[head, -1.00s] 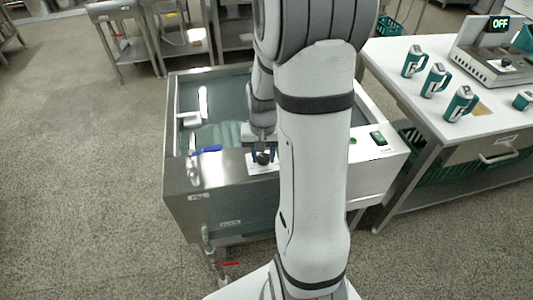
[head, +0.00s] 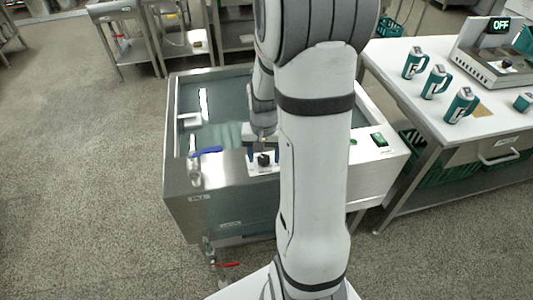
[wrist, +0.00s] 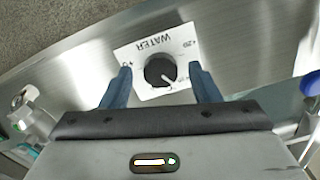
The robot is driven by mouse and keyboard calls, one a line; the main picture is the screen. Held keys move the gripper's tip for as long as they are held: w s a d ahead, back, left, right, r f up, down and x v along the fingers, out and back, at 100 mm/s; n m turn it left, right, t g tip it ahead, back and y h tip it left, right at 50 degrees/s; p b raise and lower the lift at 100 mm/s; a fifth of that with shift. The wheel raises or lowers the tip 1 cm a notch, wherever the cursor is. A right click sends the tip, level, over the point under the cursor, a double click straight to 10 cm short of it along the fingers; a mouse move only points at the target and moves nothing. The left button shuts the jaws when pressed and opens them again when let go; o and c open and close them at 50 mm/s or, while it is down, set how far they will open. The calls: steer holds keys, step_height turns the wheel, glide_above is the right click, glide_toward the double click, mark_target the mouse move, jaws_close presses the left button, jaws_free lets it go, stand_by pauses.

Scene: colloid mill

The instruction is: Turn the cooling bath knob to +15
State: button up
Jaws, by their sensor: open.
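The cooling bath (head: 182,180) is a steel tank with a sloped front panel. Its black round knob (head: 263,160) sits on a white label plate on that panel. In the wrist view the knob (wrist: 160,70) shows a white pointer line aimed at the lower right, near a small mark that I cannot read clearly. The plate (wrist: 150,47) reads WATER, upside down, with +20 at its upper right. My gripper (wrist: 160,71) is open, with one blue finger on each side of the knob in this view and a gap on both sides. It holds nothing.
A blue-handled tap (head: 206,151) stands on the panel left of the knob. A white table (head: 400,90) at right carries teal mugs and a device reading OFF.

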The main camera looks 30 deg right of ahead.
mark_target(264, 159)
steer(key=shift+r+p, duration=0.5)
steer(key=shift+r, duration=3.35)
